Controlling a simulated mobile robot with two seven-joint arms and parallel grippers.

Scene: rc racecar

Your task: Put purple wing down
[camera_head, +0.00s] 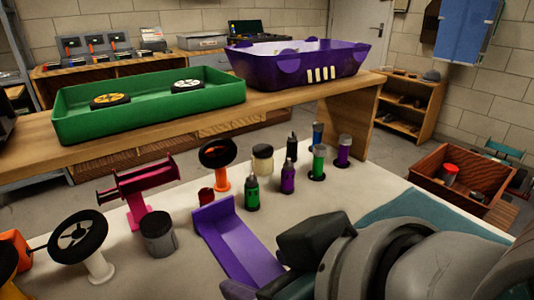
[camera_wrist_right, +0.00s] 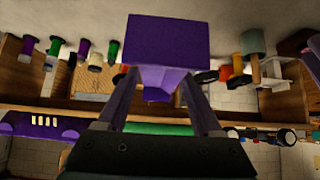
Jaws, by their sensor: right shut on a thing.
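The purple wing (camera_head: 232,240) is in the lower middle of the head view, over the light table top. It is a long flat piece with a raised end plate. My right gripper (camera_head: 265,287) comes in from the lower right and is shut on the wing. Its fingertips are partly hidden in the head view. In the right wrist view, the wing (camera_wrist_right: 168,38) sits between the two fingers of the gripper (camera_wrist_right: 160,88). I cannot tell whether the wing touches the table. My left gripper is not in view.
A pink wing on a stand (camera_head: 142,190), a grey cup (camera_head: 157,235), wheels on stands (camera_head: 217,152) and several small bottles (camera_head: 252,193) stand close by.

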